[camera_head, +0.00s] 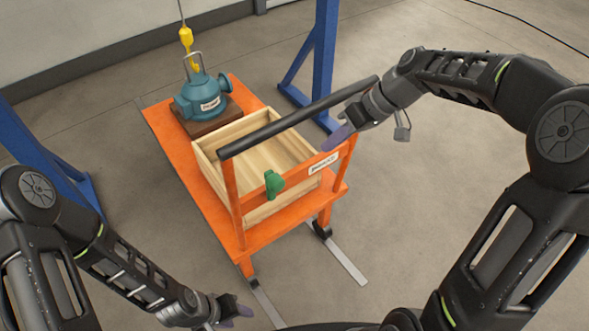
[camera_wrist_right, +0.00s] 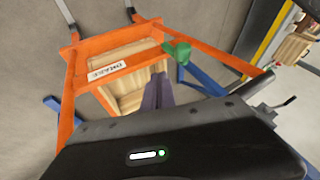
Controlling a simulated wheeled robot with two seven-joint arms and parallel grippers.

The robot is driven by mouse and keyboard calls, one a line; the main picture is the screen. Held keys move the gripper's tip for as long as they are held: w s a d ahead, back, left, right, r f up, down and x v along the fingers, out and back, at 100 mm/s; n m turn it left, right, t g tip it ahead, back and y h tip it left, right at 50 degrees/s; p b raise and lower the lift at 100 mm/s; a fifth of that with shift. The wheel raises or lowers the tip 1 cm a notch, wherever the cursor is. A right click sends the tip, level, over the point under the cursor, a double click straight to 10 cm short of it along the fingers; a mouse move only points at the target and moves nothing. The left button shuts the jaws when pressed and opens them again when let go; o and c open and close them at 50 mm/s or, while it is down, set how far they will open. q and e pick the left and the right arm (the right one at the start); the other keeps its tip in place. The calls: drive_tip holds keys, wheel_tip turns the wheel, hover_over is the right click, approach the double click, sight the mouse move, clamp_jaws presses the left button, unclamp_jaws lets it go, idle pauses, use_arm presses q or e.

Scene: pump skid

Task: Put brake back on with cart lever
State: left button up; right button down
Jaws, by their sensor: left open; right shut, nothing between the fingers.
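The orange cart (camera_head: 254,236) stands in the middle of the head view, with a dark push handle (camera_head: 300,115) across its near end. A green brake lever (camera_head: 273,183) sits on the orange crossbar below that handle; it also shows in the right wrist view (camera_wrist_right: 180,50). A white label (camera_head: 323,164) is on the crossbar, right of the lever. My right gripper (camera_head: 338,138) is shut and empty, close to the right end of the push handle and apart from the lever. My left gripper (camera_head: 238,312) is open and empty, low over the floor in front of the cart.
A wooden crate (camera_head: 214,168) and a teal pump (camera_head: 203,98) on a brown block ride on the cart. A yellow hook (camera_head: 187,38) hangs above the pump. Blue posts (camera_head: 322,60) stand on both sides. Metal floor strips (camera_head: 345,262) lie at the near end. Floor to the right is clear.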

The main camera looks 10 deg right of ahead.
sight(274, 190)
drive_tip(key=a+f+p, duration=0.1)
drive_tip(key=a+f, duration=0.7)
drive_tip(key=shift+w+a+f+p, duration=0.25)
drive_tip(key=shift+a+p, duration=0.05)
drive_tip(key=shift+a, duration=0.1)
drive_tip(key=shift+a+r, duration=0.1)
